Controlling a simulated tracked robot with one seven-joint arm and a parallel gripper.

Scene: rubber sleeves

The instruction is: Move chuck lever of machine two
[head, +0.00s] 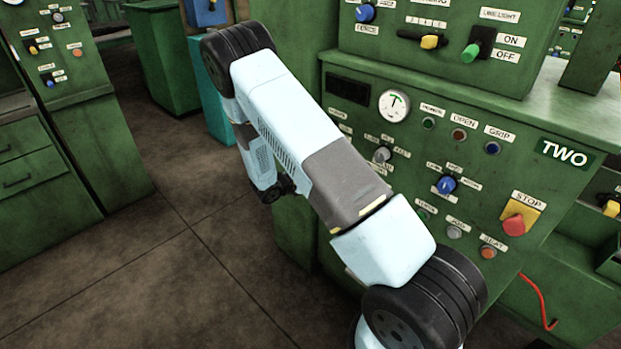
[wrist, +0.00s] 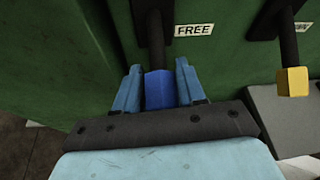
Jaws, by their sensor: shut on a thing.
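In the wrist view, my gripper (wrist: 157,68) is shut on the blue knob (wrist: 160,91) at the end of a black lever (wrist: 156,42). One finger is on each side of the knob. The lever comes out of a dark plate on a green machine face, beside a label reading FREE. No label reading chuck can be made out. In the head view, machine two (head: 565,152) is the green cabinet at the right with the TWO plate. My arm crosses in front of it, and my gripper and this lever are hidden there.
A second black lever with a yellow knob (wrist: 292,82) hangs at the right in the wrist view, with a grey block (wrist: 285,117) below it. On the front panel sit a red stop button (head: 513,225) and a blue selector (head: 447,184). Floor (head: 150,260) is clear at left.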

